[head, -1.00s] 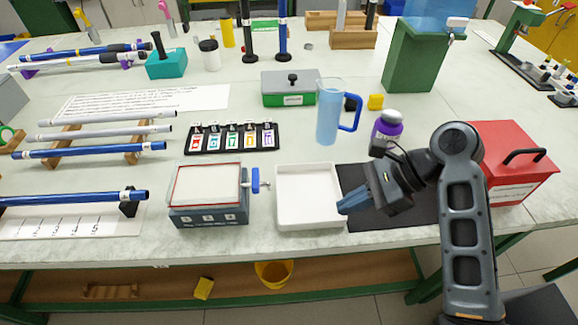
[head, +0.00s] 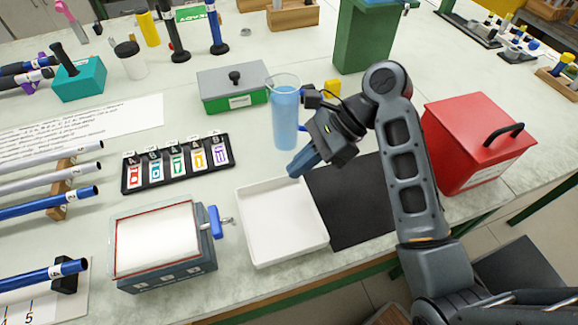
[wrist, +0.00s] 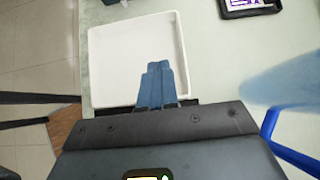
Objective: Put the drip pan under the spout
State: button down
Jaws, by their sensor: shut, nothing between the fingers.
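The drip pan is a shallow white square tray (head: 282,226). It lies on the bench just right of the grey box, its right edge by the black mat; it also shows in the wrist view (wrist: 120,65). The spout is the blue tap (head: 216,222) on the right side of the grey box (head: 165,280) with a white top. The pan sits beside the tap; I cannot tell if any of it is beneath the outlet. My gripper (head: 293,172) is shut and empty above the pan's far right corner. Its blue fingers (wrist: 158,85) show together in the wrist view.
A black mat (head: 350,215) lies right of the pan. A red box (head: 475,150) stands farther right. A blue jug (head: 285,118) stands behind my gripper, with a green-and-grey box (head: 232,88) to its left. A black label rack (head: 175,165) lies behind the grey box.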

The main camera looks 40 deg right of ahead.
send_near(255, 206)
jog(key=x, duration=0.3)
jog(key=shift+a+f, duration=0.2)
jog(key=shift+a, duration=0.05)
jog(key=a, duration=0.1)
jog(key=w+a, duration=0.1)
jog(key=a, duration=0.1)
jog(key=shift+a+f, duration=0.1)
jog(key=shift+w+a, duration=0.15)
jog(key=shift+a, duration=0.35)
